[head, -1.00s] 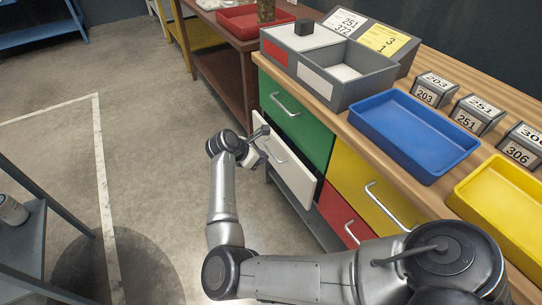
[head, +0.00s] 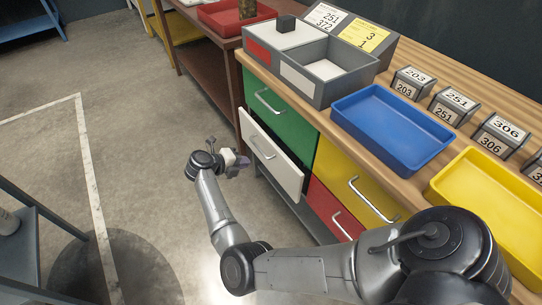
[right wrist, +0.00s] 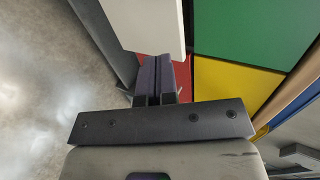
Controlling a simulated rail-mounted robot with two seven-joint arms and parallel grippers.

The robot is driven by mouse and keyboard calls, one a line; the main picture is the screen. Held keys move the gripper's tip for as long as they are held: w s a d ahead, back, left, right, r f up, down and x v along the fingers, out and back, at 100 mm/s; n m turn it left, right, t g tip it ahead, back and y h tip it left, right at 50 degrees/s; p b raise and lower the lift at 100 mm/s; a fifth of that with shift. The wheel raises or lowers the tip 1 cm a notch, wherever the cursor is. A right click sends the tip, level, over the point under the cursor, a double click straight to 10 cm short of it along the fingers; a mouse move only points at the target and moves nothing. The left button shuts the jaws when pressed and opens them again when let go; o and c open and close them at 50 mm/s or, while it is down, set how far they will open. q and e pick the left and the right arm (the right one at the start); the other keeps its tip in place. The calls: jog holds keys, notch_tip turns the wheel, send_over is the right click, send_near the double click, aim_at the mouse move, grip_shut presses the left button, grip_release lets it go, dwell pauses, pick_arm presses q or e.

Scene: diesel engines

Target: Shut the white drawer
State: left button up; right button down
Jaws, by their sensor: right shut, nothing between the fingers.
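The white drawer (head: 272,158) stands partly open in the cabinet, below the green drawer. Its front panel sticks out and a dark gap shows along its top edge. It has a metal bar handle. Its white panel also shows in the right wrist view (right wrist: 150,22), just beyond the fingers. My right gripper (head: 240,165) is at the lower left edge of the white front, outside the drawer; whether it touches is unclear. Its fingers are together and empty, as the right wrist view shows (right wrist: 155,75). My left gripper is out of view.
A green drawer (head: 283,118), a yellow drawer (head: 345,185) and a red drawer (head: 328,212) surround the white one. A blue tray (head: 392,128) and a yellow tray (head: 490,190) stand on the wooden top. The floor left of the cabinet is clear.

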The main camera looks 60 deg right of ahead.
jog(key=b, duration=0.5)
send_near(279, 154)
jog(key=x, duration=0.4)
jog(key=f+x, duration=0.1)
jog(key=x, duration=0.1)
jog(key=shift+a, duration=0.35)
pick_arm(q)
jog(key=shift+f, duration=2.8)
pick_arm(e)
jog(key=shift+s+d+r, duration=0.1)
jog(key=shift+s+d, duration=0.2)
jog(key=shift+d, duration=0.45)
jog(key=shift+d, duration=0.1)
